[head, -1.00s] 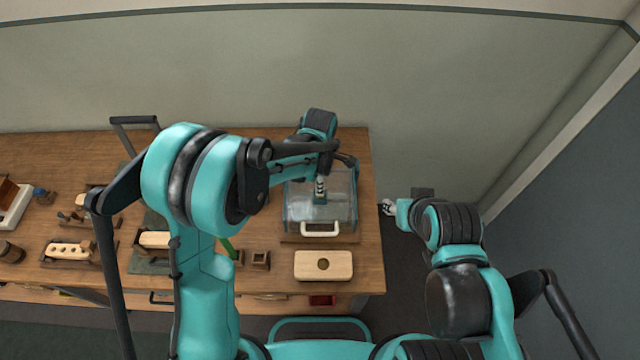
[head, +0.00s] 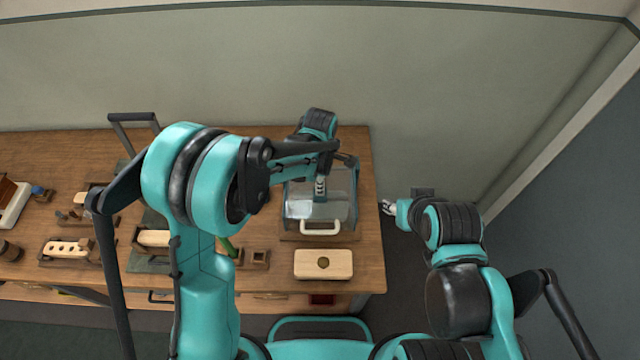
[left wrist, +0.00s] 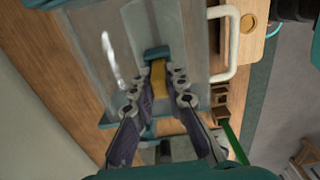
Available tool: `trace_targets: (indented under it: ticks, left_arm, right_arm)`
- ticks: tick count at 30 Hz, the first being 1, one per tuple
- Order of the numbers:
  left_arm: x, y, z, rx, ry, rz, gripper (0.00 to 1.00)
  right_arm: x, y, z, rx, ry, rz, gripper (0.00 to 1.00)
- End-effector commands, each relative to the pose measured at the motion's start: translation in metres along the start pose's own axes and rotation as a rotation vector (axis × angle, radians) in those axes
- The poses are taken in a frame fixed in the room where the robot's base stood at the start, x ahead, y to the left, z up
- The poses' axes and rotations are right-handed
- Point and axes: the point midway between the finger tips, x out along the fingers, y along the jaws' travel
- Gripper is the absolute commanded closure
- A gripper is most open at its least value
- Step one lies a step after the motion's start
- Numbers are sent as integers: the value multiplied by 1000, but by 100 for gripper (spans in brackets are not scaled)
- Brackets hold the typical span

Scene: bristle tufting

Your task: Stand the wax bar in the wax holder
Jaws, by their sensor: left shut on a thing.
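My left gripper (head: 320,186) points down over a clear box with a white handle. In the left wrist view my left gripper (left wrist: 158,84) is shut on an upright-looking amber bar (left wrist: 158,72), which I take for the wax bar. A teal piece (left wrist: 157,52) is at the bar's far end; I cannot tell whether they touch. A small dark wooden block with a square opening (head: 260,258), likely the wax holder, stands on the table nearer me. My right gripper (head: 388,207) is off the table's right side, too small to read.
The clear box (head: 300,232) sits near the table's right edge. A pale wooden block with a round hole (head: 310,265) lies in front of it. A green strip (head: 229,247) is beside the small dark block. Brush blocks (head: 68,250) and other tools fill the left side.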

Motion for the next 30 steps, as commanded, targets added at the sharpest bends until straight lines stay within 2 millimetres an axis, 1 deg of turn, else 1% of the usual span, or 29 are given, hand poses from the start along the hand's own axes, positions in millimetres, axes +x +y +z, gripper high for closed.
trace_targets:
  ticks: [8, 9, 11, 12, 18, 20, 21, 30]
  left_arm:
    - [5, 0, 0, 0, 0, 0, 100]
    - [4, 0, 0, 0, 0, 0, 81]
    - [4, 0, 0, 0, 0, 0, 65]
    - [4, 0, 0, 0, 0, 0, 62]
    - [4, 0, 0, 0, 0, 0, 62]
    - [4, 0, 0, 0, 0, 0, 46]
    - [4, 0, 0, 0, 0, 0, 45]
    - [3, 0, 0, 0, 0, 0, 45]
  right_arm:
    - [4, 0, 3, 0, 0, 0, 60]
    - [4, 0, 3, 0, 0, 0, 60]
    - [4, 0, 3, 0, 0, 0, 60]
    - [4, 0, 3, 0, 0, 0, 60]
    - [4, 0, 2, 0, 0, 0, 60]
    - [4, 0, 2, 0, 0, 0, 60]
    - [4, 0, 2, 0, 0, 0, 60]
    - [3, 0, 2, 0, 0, 0, 60]
